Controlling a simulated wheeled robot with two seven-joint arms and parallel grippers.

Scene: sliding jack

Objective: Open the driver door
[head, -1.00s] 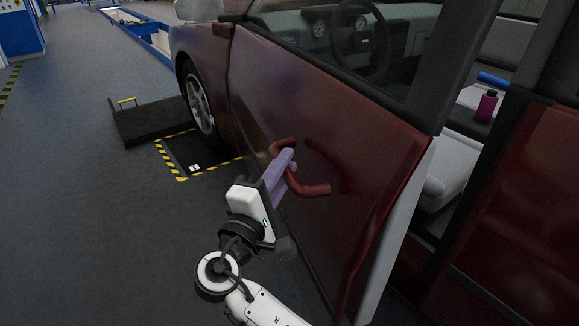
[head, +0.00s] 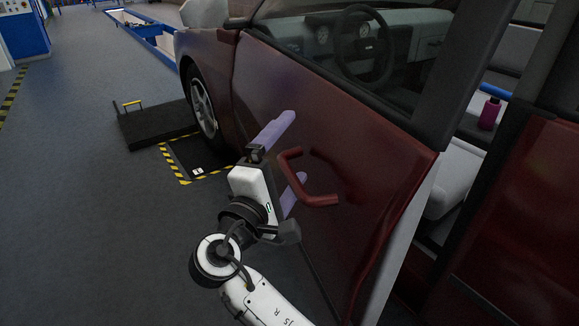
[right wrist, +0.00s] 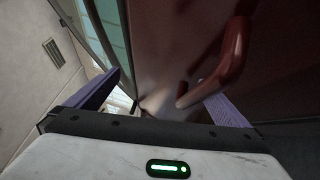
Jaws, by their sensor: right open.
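The driver door (head: 335,120) is a dark red panel with a window, standing ajar; the seat shows through the gap at its rear edge. Its red loop handle (head: 318,198) stands out from the panel and also shows in the right wrist view (right wrist: 232,55). My right gripper (head: 297,147) is open, with its purple fingers spread wide in front of the door. One finger is beside the handle and partly hidden behind it; the other is well apart from it. I cannot tell whether the near finger touches the handle. My left gripper is not in view.
A front wheel (head: 201,103) stands near a dark ramp block (head: 155,122) and a yellow-black marked floor plate (head: 200,158). A pink bottle (head: 489,114) is inside the car. The grey floor (head: 90,220) at left is clear.

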